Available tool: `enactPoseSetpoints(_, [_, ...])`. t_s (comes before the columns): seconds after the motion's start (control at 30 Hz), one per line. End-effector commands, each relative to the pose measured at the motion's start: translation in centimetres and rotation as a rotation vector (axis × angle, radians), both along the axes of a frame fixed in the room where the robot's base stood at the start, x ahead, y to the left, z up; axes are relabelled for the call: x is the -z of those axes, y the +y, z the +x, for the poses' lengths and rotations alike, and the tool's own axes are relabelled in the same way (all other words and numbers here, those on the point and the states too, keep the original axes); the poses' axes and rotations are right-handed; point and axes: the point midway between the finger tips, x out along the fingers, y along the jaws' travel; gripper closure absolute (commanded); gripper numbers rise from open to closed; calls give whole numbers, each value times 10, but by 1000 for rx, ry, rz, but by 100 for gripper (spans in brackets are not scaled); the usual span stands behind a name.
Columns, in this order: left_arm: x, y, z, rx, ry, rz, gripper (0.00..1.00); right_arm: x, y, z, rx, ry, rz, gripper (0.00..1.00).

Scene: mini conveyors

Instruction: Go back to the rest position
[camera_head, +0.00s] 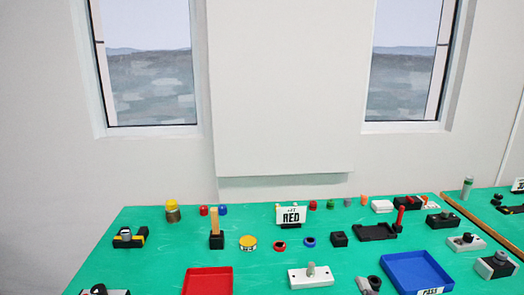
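Neither of my grippers shows in the head view, and no part of my arms is in the picture. The view holds the far part of a green conveyor table (150,265) with small parts standing on it. A red tray (208,281) sits at the front middle, cut off by the lower edge. A blue tray (418,272) sits to its right, with a white label at its front.
A yellow-topped jar (172,211), a black block with a wooden handle (215,230), a white block with a peg (311,276) and several small coloured caps are spread over the table. A second green table (490,205) adjoins at right. A wall with two windows stands behind.

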Motion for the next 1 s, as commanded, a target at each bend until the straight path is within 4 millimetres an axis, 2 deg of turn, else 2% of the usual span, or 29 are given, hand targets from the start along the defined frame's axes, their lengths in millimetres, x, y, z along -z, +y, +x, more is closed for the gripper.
enactPoseSetpoints(0.03, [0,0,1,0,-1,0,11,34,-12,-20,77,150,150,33])
enactPoseSetpoints(0.1, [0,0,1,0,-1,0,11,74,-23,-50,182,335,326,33])
enactPoseSetpoints(0.23, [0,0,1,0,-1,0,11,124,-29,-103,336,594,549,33])
enactPoseSetpoints(0.4, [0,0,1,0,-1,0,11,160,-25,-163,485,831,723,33])
enactPoseSetpoints(0.67, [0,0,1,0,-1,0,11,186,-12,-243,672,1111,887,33])
enactPoseSetpoints(0.7, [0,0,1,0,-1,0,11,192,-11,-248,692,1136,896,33])
enactPoseSetpoints(0.87, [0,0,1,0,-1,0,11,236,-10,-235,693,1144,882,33])
enactPoseSetpoints(1.0, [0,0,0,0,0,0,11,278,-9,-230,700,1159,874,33])
